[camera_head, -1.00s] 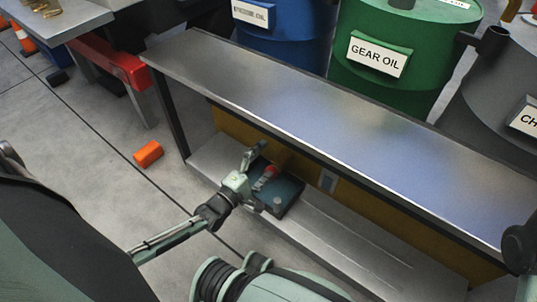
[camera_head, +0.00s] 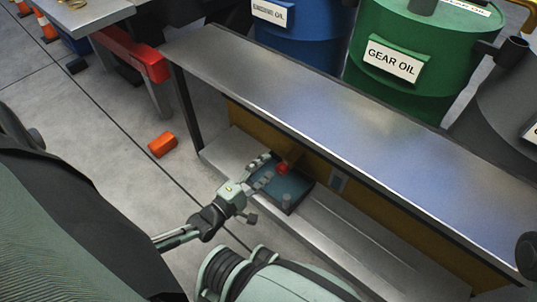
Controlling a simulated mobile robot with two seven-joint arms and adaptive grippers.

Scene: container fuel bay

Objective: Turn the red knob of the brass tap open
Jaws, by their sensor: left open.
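The red knob (camera_head: 283,168) of the brass tap sits low under the metal bench, above a dark blue-grey tray (camera_head: 297,201). The tap's brass body (camera_head: 292,154) shows only in part behind the knob, against the yellow back panel. My left gripper (camera_head: 269,169) is open just left of the knob, with its fingers pointing toward it. The knob seems to be just beyond the fingertips; I cannot tell whether they touch. My right gripper is not in view.
The metal bench top (camera_head: 330,110) overhangs the tap. A lower shelf (camera_head: 345,232) carries the tray. An orange block (camera_head: 162,144) lies on the open floor at left. Blue (camera_head: 290,45) and green (camera_head: 400,85) drums stand behind the bench.

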